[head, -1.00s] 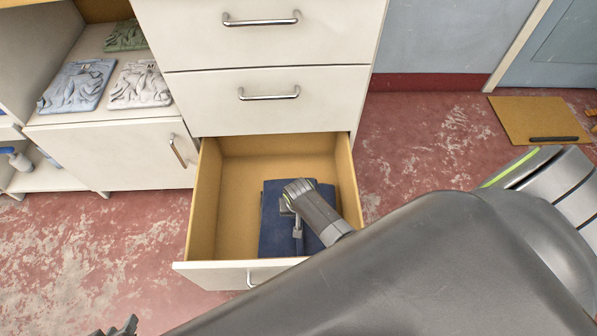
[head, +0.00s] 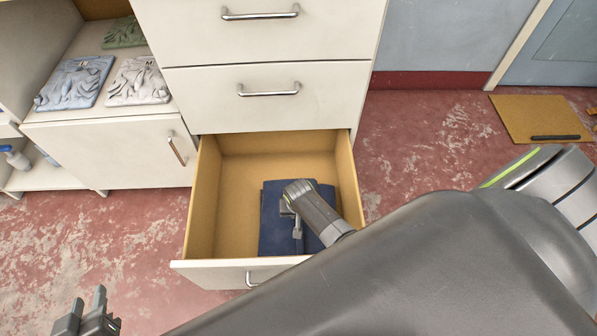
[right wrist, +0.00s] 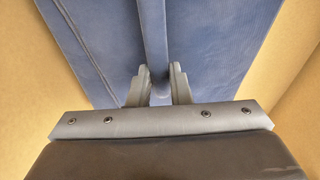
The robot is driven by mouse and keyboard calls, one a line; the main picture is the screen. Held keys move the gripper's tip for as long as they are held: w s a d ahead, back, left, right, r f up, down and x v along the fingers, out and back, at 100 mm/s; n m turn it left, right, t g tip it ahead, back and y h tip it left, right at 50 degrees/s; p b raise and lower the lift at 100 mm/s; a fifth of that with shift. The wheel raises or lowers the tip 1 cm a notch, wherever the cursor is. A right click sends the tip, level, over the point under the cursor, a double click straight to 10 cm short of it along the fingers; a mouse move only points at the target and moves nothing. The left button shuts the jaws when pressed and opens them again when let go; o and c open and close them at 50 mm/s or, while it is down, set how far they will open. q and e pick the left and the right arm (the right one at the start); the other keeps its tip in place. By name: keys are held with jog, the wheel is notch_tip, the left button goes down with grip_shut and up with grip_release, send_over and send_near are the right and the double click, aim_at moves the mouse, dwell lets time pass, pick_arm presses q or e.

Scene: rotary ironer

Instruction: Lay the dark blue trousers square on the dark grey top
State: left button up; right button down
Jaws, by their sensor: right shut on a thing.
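The dark blue trousers (head: 273,226) lie folded in the open drawer (head: 227,212), toward its right side. My right gripper (head: 296,228) reaches down into the drawer over them. In the right wrist view its fingers (right wrist: 161,84) are shut on a raised fold of the trousers (right wrist: 206,50). The trousers still appear to rest on the drawer bottom. My left gripper (head: 89,299) is at the bottom left of the head view, fingers apart and empty, away from the trousers. I do not see the dark grey top in these frames.
Two closed drawers (head: 268,107) are above the open one. A brown board (head: 540,117) is on the red floor. My arm covers the lower right.

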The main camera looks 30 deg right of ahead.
jog(key=shift+f, duration=0.15)
dwell(0.4)
jog(key=c, duration=1.3)
grip_release()
jog(key=shift+o, duration=0.2)
